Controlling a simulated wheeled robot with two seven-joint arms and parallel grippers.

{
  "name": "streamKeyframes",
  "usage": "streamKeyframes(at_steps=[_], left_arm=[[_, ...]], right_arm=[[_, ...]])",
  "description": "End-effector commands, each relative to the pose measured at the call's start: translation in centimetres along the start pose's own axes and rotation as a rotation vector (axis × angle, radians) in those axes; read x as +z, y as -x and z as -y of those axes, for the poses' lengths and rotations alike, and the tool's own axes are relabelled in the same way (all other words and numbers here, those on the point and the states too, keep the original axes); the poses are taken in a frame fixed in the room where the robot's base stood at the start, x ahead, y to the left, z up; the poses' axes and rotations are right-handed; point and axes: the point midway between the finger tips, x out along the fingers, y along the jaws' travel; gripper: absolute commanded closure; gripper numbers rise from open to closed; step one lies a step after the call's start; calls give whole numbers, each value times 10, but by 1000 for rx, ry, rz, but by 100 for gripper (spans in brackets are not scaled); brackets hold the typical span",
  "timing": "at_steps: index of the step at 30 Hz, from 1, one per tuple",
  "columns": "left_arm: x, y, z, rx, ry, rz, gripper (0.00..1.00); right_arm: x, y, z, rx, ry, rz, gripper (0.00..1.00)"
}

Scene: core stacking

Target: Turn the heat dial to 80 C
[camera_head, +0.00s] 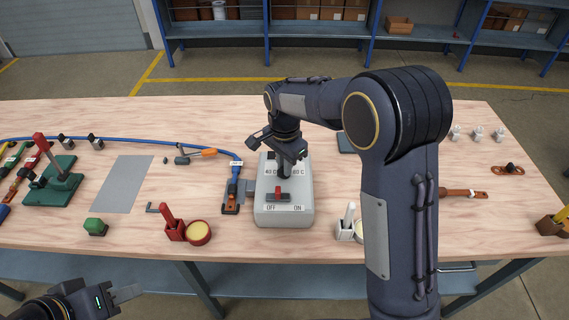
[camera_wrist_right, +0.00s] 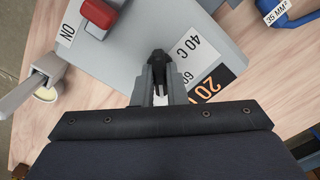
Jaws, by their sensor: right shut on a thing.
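The grey heat box (camera_head: 262,205) stands on the workbench at the middle, with 40 C and 80 C labels partly showing around its dial. The black dial knob (camera_wrist_right: 158,62) sits between the fingertips of my right gripper (camera_wrist_right: 159,82), which is shut on it from above. In the right wrist view the 40 C label (camera_wrist_right: 197,45) lies just right of the knob. Which mark the dial points to I cannot tell; the gripper hides much of it. My left gripper (camera_head: 126,294) is at the lower left, off the table's front edge, away from the box; its jaw opening is unclear.
A red switch (camera_head: 279,194) with OFF and ON labels is at the box's front. A blue cable (camera_head: 226,154) ends beside the box's left. A red holder (camera_head: 173,229) and a round yellow tin (camera_head: 198,232) stand front left. A white holder (camera_head: 346,230) stands to the right.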

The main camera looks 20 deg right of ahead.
Motion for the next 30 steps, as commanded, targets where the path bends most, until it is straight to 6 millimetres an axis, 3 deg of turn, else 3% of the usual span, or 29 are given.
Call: streamKeyframes(at_steps=[1, 2, 6, 17, 30], left_arm=[[0, 0, 0, 0, 0, 0, 64], [0, 0, 0, 0, 0, 0, 64], [0, 0, 0, 0, 0, 0, 64], [0, -1, 0, 0, 0, 0, 64], [2, -4, 2, 0, 0, 0, 64]], right_arm=[[-1, 1, 1, -4, -3, -2, 100], [-1, 1, 1, -4, -3, -2, 84], [-1, 1, 0, -3, -2, -1, 66], [0, 6, 1, -4, 0, -1, 66], [-1, 72, 1, -4, -1, -2, 66]])
